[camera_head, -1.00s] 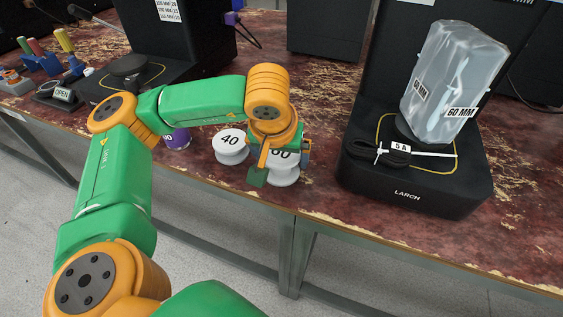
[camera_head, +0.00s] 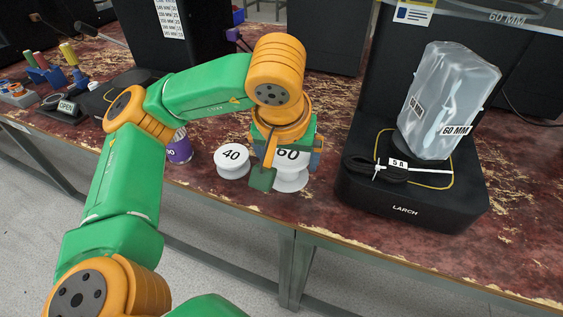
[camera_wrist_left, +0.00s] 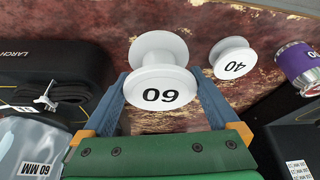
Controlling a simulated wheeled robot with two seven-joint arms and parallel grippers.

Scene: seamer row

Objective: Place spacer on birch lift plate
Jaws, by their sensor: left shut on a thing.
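A white flanged spacer marked 60 (camera_head: 291,178) is between the fingers of my left gripper (camera_head: 286,160), which is shut on it. It seems slightly above the table near the front edge. In the left wrist view the spacer (camera_wrist_left: 163,88) sits between the two blue-grey fingers (camera_wrist_left: 163,104), its number facing the camera. A smaller white spacer marked 40 (camera_head: 232,161) stands just left of it. No birch label is readable; the black machine at the left (camera_head: 185,38) has a dark round plate, partly hidden by my arm. My right gripper is not in view.
A purple can (camera_head: 180,148) stands behind my arm. An OPEN sign (camera_head: 66,106) and small coloured items are at far left.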

